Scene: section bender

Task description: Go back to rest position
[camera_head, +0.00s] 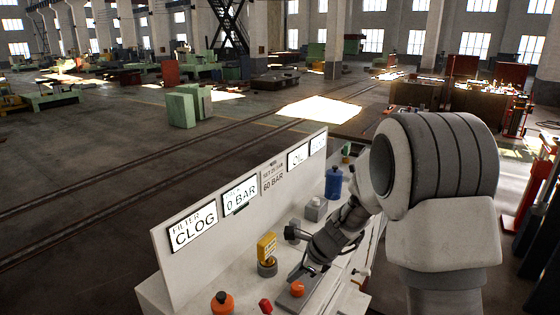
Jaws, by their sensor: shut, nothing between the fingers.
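My gripper (308,268) is at the end of my arm, low over the white console (205,285) in the lower middle of the head view. It points down and left, and its fingers look closed and empty. Just below it is an orange-red button (297,288) on a grey-brown plate; I cannot tell whether the fingertips touch anything there. My arm reaches in from the right and hides part of the console's right side.
The console's upright panel (160,245) stands behind the gripper, with displays including "CLOG" and "0 BAR". A yellow box (266,246), an orange knob (222,303), a grey block (315,209) and a blue container (333,182) stand on the console. Open floor lies beyond.

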